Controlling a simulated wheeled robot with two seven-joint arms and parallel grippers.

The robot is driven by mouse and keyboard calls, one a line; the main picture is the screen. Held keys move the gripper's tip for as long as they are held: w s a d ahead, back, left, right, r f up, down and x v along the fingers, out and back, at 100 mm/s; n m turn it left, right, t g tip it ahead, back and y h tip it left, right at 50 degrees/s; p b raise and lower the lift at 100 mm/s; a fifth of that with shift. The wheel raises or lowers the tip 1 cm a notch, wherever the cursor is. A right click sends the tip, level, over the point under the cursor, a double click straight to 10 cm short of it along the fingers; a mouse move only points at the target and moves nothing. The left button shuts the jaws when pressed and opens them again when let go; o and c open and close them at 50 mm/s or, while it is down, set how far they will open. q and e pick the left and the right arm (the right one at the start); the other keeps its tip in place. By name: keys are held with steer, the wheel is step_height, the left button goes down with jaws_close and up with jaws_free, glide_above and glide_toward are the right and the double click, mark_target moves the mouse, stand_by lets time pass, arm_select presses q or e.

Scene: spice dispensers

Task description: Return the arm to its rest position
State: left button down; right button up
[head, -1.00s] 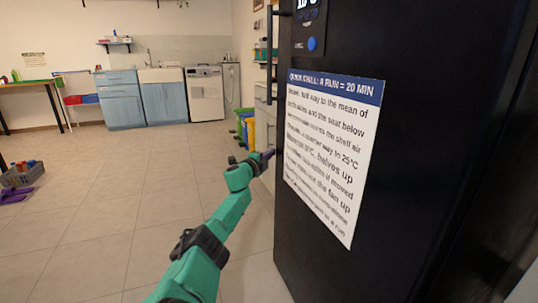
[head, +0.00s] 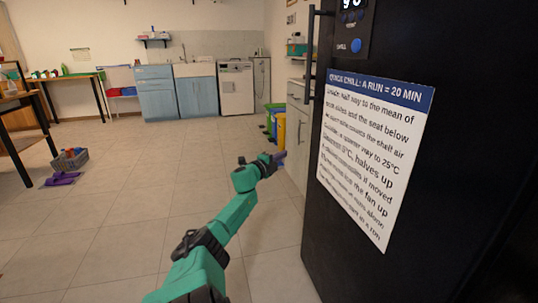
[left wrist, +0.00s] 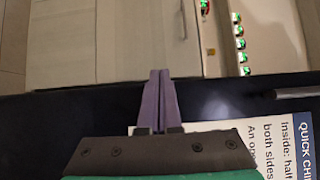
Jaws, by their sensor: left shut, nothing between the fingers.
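My left arm, green with black joints, reaches forward from the bottom of the head view. Its left gripper (head: 280,156) is beside the black fridge (head: 440,190), just left of the white notice (head: 372,150) on the door. In the left wrist view the purple fingers of the left gripper (left wrist: 160,75) are pressed together with nothing between them. The notice (left wrist: 270,145) shows there behind the gripper's body. My right gripper is in neither view.
The fridge stands close on the right, with a vertical handle (head: 312,65). Colored bins (head: 274,122) stand beyond the gripper. A grey crate (head: 68,160) and a purple item (head: 62,179) lie on the floor at left, near tables. The tiled floor (head: 130,215) between is clear.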

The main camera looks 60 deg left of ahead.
arm_select(q)
steer(key=s, duration=0.2)
steer(key=s+a+p, duration=0.1)
steer(key=s, duration=0.1)
steer(key=shift+s, duration=0.3)
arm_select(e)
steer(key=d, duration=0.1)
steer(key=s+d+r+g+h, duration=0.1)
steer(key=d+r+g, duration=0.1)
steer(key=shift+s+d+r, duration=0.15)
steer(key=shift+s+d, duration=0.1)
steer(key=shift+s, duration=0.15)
